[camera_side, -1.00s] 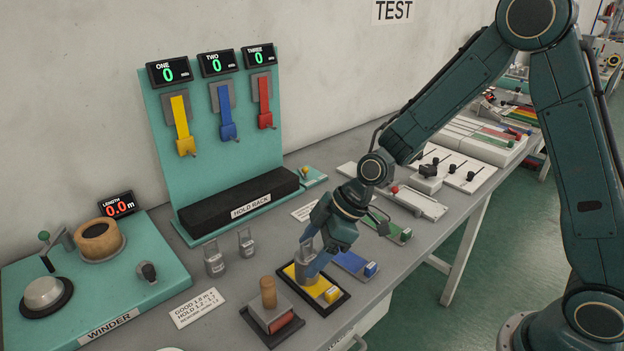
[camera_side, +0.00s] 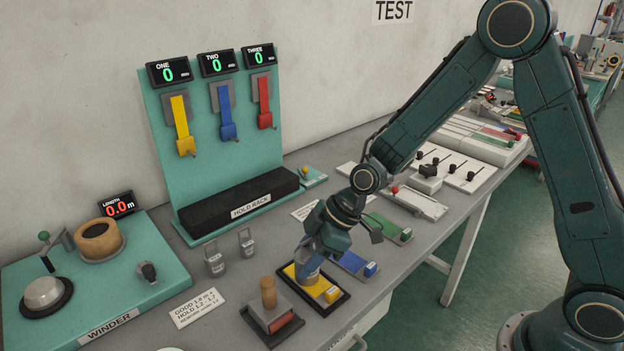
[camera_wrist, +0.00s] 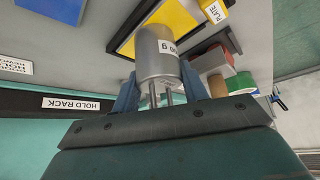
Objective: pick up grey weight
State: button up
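The grey weight (camera_wrist: 158,52) is a metal cylinder with a wire handle and a label partly reading "00 g", seen close in the wrist view. My gripper (camera_wrist: 158,72) has one blue finger on each side of it, close against its sides, with the handle between the fingers toward the palm. I cannot tell whether the fingers press on it. In the side view my gripper (camera_side: 308,268) is down over the yellow plate (camera_side: 325,290) and mostly hides the weight. Two other grey weights, one larger (camera_side: 215,264) and one smaller (camera_side: 246,243), stand to the left.
A wooden-handled block (camera_side: 268,300) stands left of the yellow plate. Blue (camera_side: 352,262) and green (camera_side: 392,228) plates lie to its right. The hold rack (camera_side: 240,200) and the winder (camera_side: 150,235) are behind and left. Open bench lies around the two standing weights.

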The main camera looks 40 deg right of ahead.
grip_shut()
jog(key=shift+w+r, duration=0.1)
jog(key=shift+r, duration=0.2)
jog(key=shift+r, duration=0.8)
notch_tip(320, 180, up, 18)
dwell(0.5)
